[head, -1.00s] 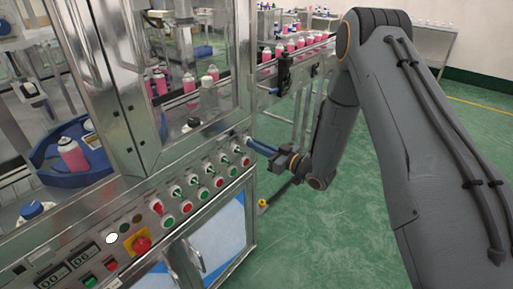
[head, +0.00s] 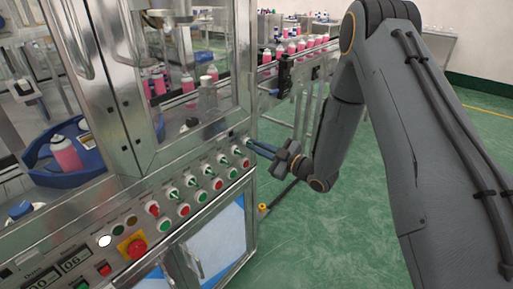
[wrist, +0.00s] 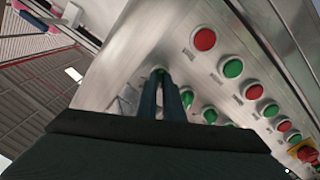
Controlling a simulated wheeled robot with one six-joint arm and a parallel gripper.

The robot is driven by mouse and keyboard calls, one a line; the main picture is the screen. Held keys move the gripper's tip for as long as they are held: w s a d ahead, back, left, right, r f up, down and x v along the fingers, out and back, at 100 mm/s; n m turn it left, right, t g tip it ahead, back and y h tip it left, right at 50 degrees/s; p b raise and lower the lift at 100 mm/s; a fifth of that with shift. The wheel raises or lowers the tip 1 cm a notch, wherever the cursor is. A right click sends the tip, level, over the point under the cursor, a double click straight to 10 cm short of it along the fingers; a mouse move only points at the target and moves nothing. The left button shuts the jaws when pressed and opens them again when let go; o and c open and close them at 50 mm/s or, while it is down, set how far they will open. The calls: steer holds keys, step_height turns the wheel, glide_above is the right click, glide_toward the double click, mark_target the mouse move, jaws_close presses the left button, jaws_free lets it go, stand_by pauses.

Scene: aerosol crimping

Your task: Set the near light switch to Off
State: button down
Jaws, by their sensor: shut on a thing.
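The control panel carries a row of rotary switches, among them one with a green handle (head: 190,181). My gripper (head: 249,142) reaches the right end of the upper row, its two blue fingers shut on the end switch there. In the wrist view the dark fingers (wrist: 167,92) lie close together, and a bit of the green switch (wrist: 158,72) shows at their tips. The fingers hide most of this switch, so I cannot read its setting. The panel labels are too small to tell which switch is the near light.
Red and green push buttons (head: 217,184) run below the switches. A red emergency stop on yellow (head: 132,246) sits at the panel's left part. Glass doors and a steel frame (head: 120,110) rise above. Green floor (head: 330,240) is open to the right.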

stand_by(0.3)
steer(key=c, duration=1.9)
jaws_free()
steer(key=b+v, duration=0.1)
steer(key=v, duration=0.7)
steer(key=shift+b, duration=0.3)
